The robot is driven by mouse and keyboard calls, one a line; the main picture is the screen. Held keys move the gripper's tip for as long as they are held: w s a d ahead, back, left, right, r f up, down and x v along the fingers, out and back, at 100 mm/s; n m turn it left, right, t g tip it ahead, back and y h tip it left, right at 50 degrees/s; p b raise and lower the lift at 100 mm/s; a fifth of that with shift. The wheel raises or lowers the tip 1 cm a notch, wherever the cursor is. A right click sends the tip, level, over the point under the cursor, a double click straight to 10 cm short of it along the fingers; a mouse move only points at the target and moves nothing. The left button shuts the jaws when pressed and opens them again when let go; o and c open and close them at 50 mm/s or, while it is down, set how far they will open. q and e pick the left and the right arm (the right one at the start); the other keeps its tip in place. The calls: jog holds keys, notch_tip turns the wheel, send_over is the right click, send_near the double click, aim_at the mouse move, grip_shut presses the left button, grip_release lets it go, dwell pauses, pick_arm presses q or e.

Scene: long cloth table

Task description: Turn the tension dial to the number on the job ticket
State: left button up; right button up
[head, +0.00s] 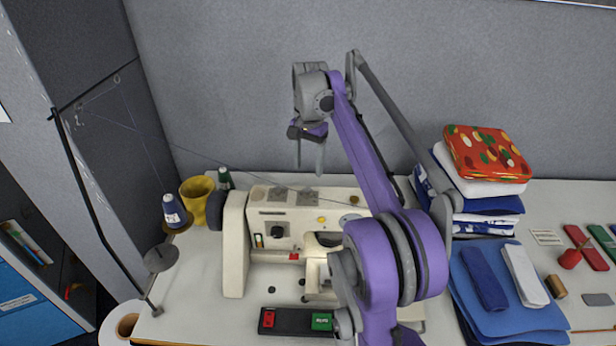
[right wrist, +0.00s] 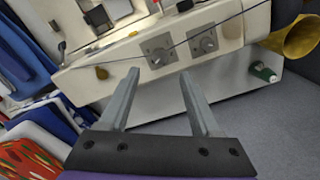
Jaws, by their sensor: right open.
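The cream sewing machine (head: 270,270) stands mid-table. Two grey square plates (head: 277,194) (head: 308,196) lie along its top. In the right wrist view they carry round dials, one at the left (right wrist: 158,52) and one at the right (right wrist: 204,42); their numbers are too small to read. A black knob (head: 278,231) is on the machine's front. I cannot tell which is the tension dial. A small printed card (head: 546,237), perhaps the job ticket, lies at the right, unreadable. My right gripper (head: 310,168), also in the right wrist view (right wrist: 159,75), is open and empty, apart from the dials.
A thread runs from the blue spool (head: 173,209) past the machine. Folded fabrics (head: 484,153) are stacked at the right. A black pedal with a green button (head: 322,321) lies in front. My right arm hides part of the machine.

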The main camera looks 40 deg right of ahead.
notch_tip(320, 180, up, 3)
jog(key=shift+f, duration=0.1)
dwell(0.6)
jog(key=s+a+f+n+t, duration=0.2)
jog(key=s+a+f+n, duration=0.15)
jog(key=a, duration=0.35)
jog(key=s+a+f+n+t, duration=0.1)
jog(key=s+a+f+n, duration=0.15)
jog(key=s+a, duration=0.4)
jog(key=s+a+f+n+t, duration=0.3)
jog(key=s+a+f+n, duration=0.4)
jog(key=s+a+f, duration=0.3)
notch_tip(320, 180, down, 2)
jog(key=shift+s+f, duration=0.25)
jog(key=shift+s, duration=0.25)
